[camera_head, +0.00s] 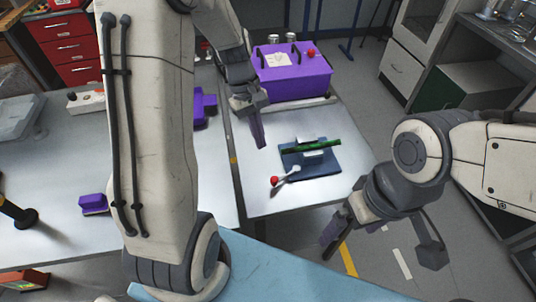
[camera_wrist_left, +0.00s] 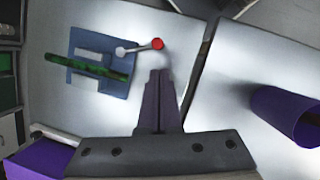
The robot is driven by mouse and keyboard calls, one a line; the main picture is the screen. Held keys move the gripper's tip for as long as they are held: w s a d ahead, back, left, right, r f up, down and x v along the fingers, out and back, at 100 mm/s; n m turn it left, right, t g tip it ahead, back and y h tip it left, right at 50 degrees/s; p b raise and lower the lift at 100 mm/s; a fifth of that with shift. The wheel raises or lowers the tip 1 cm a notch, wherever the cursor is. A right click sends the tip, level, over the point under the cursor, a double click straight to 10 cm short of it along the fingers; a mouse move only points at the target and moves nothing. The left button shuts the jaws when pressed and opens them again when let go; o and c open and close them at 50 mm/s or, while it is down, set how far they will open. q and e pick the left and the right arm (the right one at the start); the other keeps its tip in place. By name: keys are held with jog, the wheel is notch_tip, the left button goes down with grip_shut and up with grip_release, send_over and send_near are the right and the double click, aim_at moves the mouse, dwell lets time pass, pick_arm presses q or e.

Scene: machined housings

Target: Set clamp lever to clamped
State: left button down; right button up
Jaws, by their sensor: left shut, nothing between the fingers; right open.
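The clamp lever is a grey arm with a red ball knob (camera_head: 274,181), on a dark blue base plate (camera_head: 320,165). It sticks out from the plate's near left corner in the head view. A green board (camera_head: 325,147) lies across the plate between light clamp blocks. In the left wrist view the red knob (camera_wrist_left: 157,44) is just beyond my left fingertips. My left gripper (camera_head: 259,143) is shut and empty, above the table left of the plate, apart from the lever as far as I can tell. My right gripper (camera_head: 338,238) is open and empty, off the table's near right edge.
A purple box (camera_head: 290,78) with black handles and a red knob stands behind the plate. Purple parts (camera_head: 203,106) lie on the left table. A narrow gap (camera_head: 233,160) separates the two tables. The tabletop around the plate is mostly clear.

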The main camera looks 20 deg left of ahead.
pick_arm(q)
jog(key=a+n, duration=0.1)
jog(key=a+f+n, duration=0.1)
jog(key=a, duration=0.1)
jog(key=w+a+n, duration=0.1)
jog(key=a, duration=0.1)
jog(key=shift+w+a+f+h, duration=0.1)
jog(key=shift+a+f+h, duration=0.15)
jog(key=shift+h, duration=0.15)
jog(key=p+x, duration=0.1)
jog(key=x, duration=0.8)
jog(key=shift+d+f, duration=0.2)
jog(key=shift+f, duration=0.1)
jog(key=d, duration=0.1)
jog(key=s+d+p, duration=0.1)
jog(key=d, duration=0.1)
jog(key=shift+s+d+f, duration=0.1)
jog(key=shift+d+f, duration=0.05)
jog(key=shift+d, duration=0.25)
jog(key=shift+d, duration=0.1)
